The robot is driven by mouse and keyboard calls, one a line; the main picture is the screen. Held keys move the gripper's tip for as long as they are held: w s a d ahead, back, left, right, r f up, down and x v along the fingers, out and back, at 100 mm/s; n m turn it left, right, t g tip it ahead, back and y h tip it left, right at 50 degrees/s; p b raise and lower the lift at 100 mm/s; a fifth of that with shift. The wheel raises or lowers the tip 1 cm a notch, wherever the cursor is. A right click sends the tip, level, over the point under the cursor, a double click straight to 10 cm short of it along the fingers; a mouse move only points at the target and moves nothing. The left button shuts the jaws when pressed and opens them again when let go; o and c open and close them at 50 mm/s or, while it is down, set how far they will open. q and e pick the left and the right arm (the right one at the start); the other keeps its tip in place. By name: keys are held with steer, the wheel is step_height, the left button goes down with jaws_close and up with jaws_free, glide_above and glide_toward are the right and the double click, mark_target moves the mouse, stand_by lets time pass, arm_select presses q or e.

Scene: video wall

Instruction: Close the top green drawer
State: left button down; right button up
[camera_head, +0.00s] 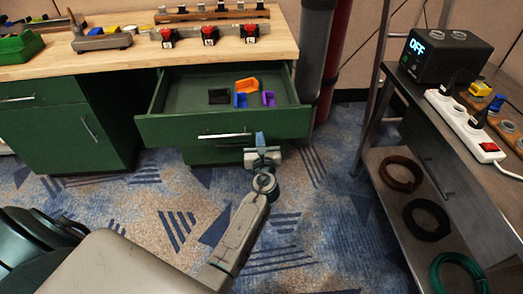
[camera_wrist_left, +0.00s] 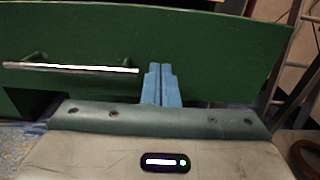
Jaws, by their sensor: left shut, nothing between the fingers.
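The top green drawer (camera_head: 160,128) is pulled out from under the wooden workbench in the head view. A black, an orange, a blue and a purple piece lie inside it. Its front panel (camera_wrist_left: 215,45) fills much of the left wrist view, with a silver handle (camera_wrist_left: 70,67) on the left. My left gripper (camera_head: 261,140) is shut and empty, in front of the panel, right of the handle (camera_head: 224,136). Its blue fingers (camera_wrist_left: 161,80) point at the panel; I cannot tell whether they touch it. My right gripper is not in view.
The wooden workbench top (camera_head: 110,58) carries red-and-black switches and a green box (camera_head: 20,46). A metal table on the right holds a black device reading OFF (camera_head: 437,55) and a white power strip (camera_head: 465,125). Coiled cables sit on its lower shelf (camera_head: 385,215). Patterned carpet lies between.

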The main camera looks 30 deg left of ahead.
mark_target(258, 123)
arm_select(q)
steer(key=x, duration=0.4)
steer(key=shift+w+a, duration=0.25)
steer(key=shift+w, duration=0.2)
